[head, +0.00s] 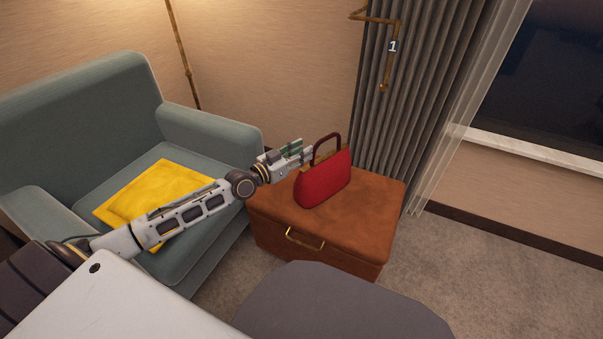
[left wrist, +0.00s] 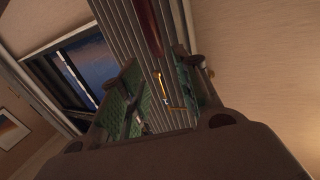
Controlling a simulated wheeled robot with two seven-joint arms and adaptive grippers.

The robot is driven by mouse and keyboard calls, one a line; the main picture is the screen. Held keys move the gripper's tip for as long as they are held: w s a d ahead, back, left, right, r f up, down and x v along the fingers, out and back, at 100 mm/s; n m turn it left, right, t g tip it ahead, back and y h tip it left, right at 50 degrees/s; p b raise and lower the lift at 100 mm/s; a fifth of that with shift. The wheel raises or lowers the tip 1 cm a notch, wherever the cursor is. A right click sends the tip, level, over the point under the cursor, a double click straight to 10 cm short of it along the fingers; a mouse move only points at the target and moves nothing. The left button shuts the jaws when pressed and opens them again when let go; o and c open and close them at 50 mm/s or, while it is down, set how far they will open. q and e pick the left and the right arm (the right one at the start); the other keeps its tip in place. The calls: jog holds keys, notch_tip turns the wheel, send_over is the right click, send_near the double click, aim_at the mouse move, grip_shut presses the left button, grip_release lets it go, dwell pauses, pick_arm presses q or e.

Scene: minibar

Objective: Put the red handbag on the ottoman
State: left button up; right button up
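The red handbag (head: 324,180) stands upright on the brown leather ottoman (head: 365,225), which has a gold handle on its front. The bag's dark red handle arches up above it. My left gripper (head: 308,153) is at the left side of the handle, above the ottoman's back left part. In the left wrist view the two green-padded fingers of the left gripper (left wrist: 160,85) are apart, with no object seen clasped between them. A dark red strip (left wrist: 150,25), apparently the bag's handle, shows at the top of that view. My right gripper is not in view.
A grey-green armchair (head: 85,100) with a yellow cushion (head: 150,190) stands left of the ottoman. A pleated grey curtain (head: 405,110) hangs behind it, beside a window (head: 550,80). The carpet (head: 480,265) on the right is clear.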

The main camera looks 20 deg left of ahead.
pick_arm(q)
jog(key=s+d+f+g, duration=0.6)
jog(key=s+d+f, duration=0.85)
jog(key=f, duration=0.25)
jog(key=s+f+n+g+y, duration=0.1)
jog(key=s+f, duration=0.3)
jog(key=s, duration=0.4)
jog(key=s+f+n+g+y, duration=0.2)
jog(key=s+f+g, duration=0.1)
jog(key=s, duration=0.5)
jog(key=shift+d+f+g+y, duration=0.3)
jog(key=shift+f, duration=0.45)
jog(key=shift+s, duration=0.1)
